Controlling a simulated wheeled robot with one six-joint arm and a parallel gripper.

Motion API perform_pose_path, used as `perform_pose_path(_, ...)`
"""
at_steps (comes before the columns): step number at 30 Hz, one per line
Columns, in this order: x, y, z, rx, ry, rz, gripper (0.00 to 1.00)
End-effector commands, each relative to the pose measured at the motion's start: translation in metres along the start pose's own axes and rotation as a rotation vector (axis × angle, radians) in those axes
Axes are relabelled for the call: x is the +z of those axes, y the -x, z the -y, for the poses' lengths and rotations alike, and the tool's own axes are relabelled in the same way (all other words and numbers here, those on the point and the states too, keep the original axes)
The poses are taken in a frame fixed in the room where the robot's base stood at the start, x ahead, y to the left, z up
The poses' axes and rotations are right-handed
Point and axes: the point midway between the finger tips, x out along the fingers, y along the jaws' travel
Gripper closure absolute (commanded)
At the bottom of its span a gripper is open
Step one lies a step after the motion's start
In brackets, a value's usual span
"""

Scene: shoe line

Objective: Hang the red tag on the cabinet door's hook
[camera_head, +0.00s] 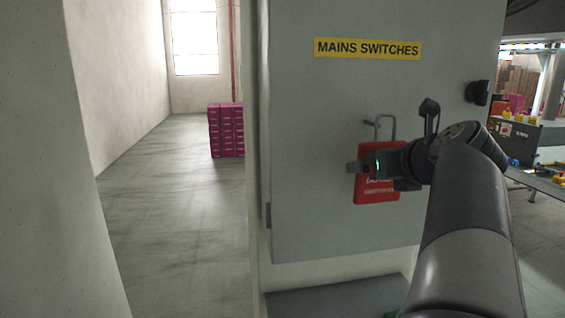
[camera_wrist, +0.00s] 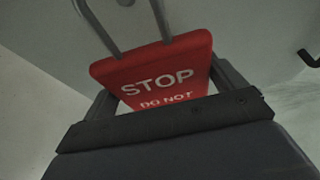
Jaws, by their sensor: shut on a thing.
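The red tag (camera_head: 376,194) has white lettering and a grey wire loop at its top. It is upright in front of the cabinet door (camera_head: 320,130). My gripper (camera_head: 368,167) is shut on the tag across its upper part. In the wrist view the tag (camera_wrist: 190,52) sits between my two fingers (camera_wrist: 165,88), with STOP and DO NOT readable and the loop rising out of the top of the frame. A small grey piece at the loop's top may be the door's hook, but I cannot tell whether the loop is around it.
A yellow MAINS SWITCHES label (camera_head: 368,48) is on the door above the tag. A black door handle (camera_head: 477,92) juts out at the door's right. Pink boxes (camera_head: 226,130) stand on the floor at the left. A workbench (camera_head: 545,134) is at the right.

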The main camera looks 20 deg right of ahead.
Motion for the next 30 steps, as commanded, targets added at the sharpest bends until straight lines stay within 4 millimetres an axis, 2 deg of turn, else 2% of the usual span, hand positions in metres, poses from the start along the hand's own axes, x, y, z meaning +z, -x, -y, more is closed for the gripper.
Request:
perform_pose_path(19,0.013,-0.037,-0.001,0.001,0.001,0.002,0.37)
perform_pose_path(30,0.008,-0.051,0.000,0.000,0.001,0.001,0.37)
